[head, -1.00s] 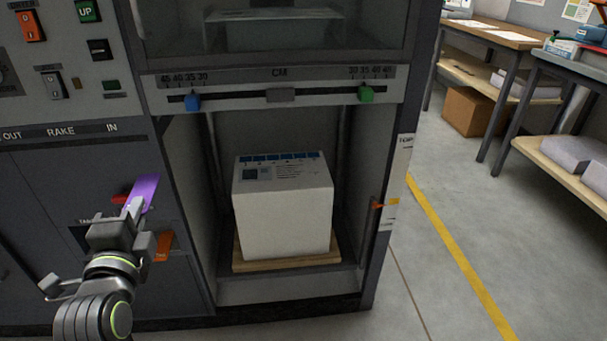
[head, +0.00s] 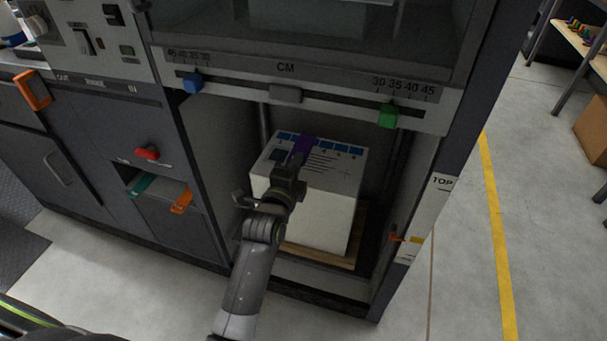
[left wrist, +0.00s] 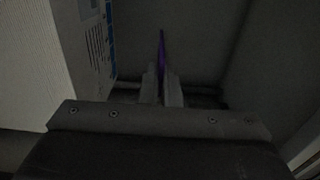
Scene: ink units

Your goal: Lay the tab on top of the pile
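The pile (head: 318,218) is a white block of paper with a blue-and-black printed top sheet, standing on a wooden board (head: 352,248) inside the machine's bay. My left gripper (head: 298,166) is in front of the printed top in the head view. It is shut on the purple tab (head: 304,148), which points away from me and overlaps the top sheet in that view. In the left wrist view the tab (left wrist: 162,50) stands thin between the two fingers. The pile (left wrist: 93,25) shows there at left, with a gap between its printed face and the tab. My right gripper is not in view.
A scale bar with a blue slider (head: 193,82) and a green slider (head: 388,115) crosses above the bay opening. The bay's side walls stand close on both sides. A slot with teal and orange tabs (head: 181,201) is left of the bay, below a red knob (head: 147,153).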

